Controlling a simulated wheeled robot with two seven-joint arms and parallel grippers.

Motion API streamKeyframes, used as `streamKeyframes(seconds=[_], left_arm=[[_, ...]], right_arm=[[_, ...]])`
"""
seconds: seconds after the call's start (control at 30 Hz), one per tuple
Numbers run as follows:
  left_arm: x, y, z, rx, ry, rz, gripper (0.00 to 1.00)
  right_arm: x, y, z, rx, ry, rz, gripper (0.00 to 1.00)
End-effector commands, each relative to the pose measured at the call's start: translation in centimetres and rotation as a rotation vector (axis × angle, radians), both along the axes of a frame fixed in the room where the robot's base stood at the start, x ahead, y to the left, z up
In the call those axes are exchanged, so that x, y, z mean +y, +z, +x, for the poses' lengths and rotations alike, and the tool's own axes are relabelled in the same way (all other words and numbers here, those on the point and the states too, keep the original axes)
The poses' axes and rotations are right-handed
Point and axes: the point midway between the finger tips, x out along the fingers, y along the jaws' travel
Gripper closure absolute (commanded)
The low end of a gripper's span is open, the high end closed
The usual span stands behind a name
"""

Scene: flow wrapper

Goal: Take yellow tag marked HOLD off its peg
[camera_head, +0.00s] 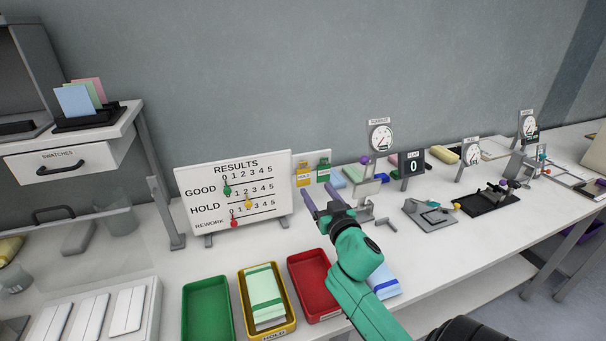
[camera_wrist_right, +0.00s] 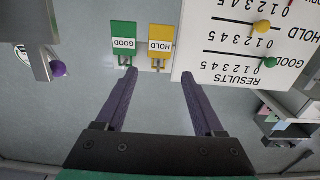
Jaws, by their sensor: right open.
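The yellow tag marked HOLD (camera_head: 304,175) hangs on a board behind the right end of the results board, left of the green tag (camera_head: 323,170). In the right wrist view, which is upside down, the yellow tag (camera_wrist_right: 160,42) and the green tag marked GOOD (camera_wrist_right: 123,38) hang side by side on small pegs. My right gripper (camera_head: 322,197) is open and empty, in front of and below the tags. In the wrist view its fingertips (camera_wrist_right: 158,72) spread to either side of the yellow tag, apart from it. My left gripper is not in view.
The results board (camera_head: 262,188) stands close on the left. A stand with a purple knob (camera_head: 365,160) is close on the right; the knob (camera_wrist_right: 58,68) also shows in the wrist view. Green (camera_head: 187,310), yellow (camera_head: 293,325) and red (camera_head: 293,275) trays lie in front.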

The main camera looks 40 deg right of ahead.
Motion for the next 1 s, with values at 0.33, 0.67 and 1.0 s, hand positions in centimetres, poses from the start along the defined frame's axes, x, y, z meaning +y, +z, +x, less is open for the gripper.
streamKeyframes(seconds=[0.33, 0.67, 1.0], left_arm=[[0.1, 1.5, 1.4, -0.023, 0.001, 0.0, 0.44], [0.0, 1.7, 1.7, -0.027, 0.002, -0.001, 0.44], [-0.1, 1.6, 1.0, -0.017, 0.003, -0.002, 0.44]], right_arm=[[-2.0, -0.1, 5.3, 0.002, -0.002, 0.001, 0.3], [-2.8, -0.6, 7.8, 0.003, 0.001, 0.001, 0.3], [-2.8, -0.5, 7.8, 0.003, 0.0, 0.001, 0.98]])
